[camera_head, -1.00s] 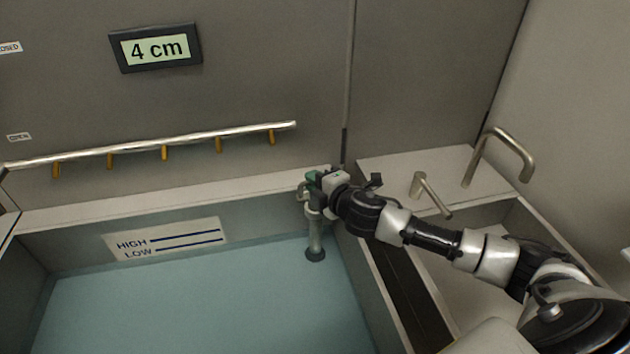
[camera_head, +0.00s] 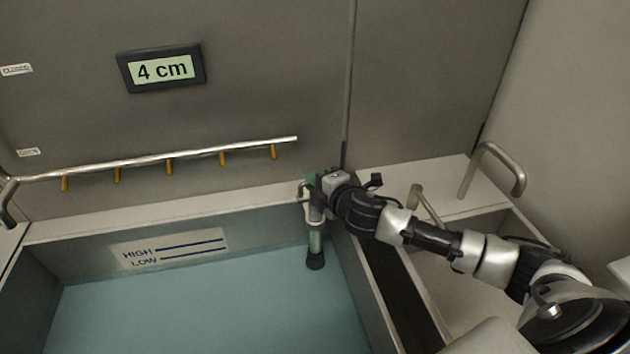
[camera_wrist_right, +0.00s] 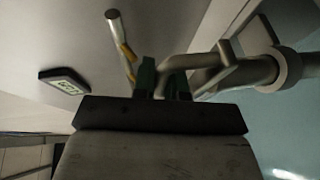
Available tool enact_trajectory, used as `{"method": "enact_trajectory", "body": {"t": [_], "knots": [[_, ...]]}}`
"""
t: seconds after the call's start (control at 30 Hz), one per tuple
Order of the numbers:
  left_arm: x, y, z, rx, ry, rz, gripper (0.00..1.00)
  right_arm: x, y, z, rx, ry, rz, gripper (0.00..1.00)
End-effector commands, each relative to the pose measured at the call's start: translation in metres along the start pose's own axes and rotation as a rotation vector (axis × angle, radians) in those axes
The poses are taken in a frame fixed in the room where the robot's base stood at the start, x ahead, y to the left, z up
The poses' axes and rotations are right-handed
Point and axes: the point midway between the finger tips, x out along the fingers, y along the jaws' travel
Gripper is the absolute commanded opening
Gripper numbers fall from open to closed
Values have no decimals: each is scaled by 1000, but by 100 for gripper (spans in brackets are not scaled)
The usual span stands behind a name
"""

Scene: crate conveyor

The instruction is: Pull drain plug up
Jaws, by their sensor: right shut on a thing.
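The drain plug (camera_head: 316,240) is an upright grey pipe with a dark lower end and a loop handle on top, at the back right corner of the water tank (camera_head: 270,196). My right gripper (camera_head: 312,183) is shut on the handle, above the tank rim. In the right wrist view, the plug's handle and pipe (camera_wrist_right: 265,72) run right from the green fingers (camera_wrist_right: 160,80). Whether the dark end is clear of the drain cannot be told. The water lies near the LOW mark of the level sign (camera_head: 170,247). My left gripper is not in view.
A wall display (camera_head: 162,68) reads 4 cm. A metal rail (camera_head: 150,159) with orange hooks runs along the back wall. Right of the tank is a second basin with a curved faucet (camera_head: 497,160) and a smaller spout (camera_head: 425,203), close to my right arm.

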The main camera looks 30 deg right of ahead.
Motion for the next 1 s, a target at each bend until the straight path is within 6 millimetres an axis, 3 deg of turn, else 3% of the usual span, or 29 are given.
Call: {"method": "enact_trajectory", "body": {"t": [0.07,0.1,0.17,0.57,1.0], "knots": [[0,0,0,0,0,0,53,0,6,0,-3,1,13,0],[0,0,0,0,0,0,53,0,7,0,-3,1,14,16],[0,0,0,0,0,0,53,0,7,0,-3,1,14,22],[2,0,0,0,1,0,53,-6,3,1,-2,0,9,22],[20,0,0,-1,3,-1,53,-83,0,0,-6,2,6,22]]}}
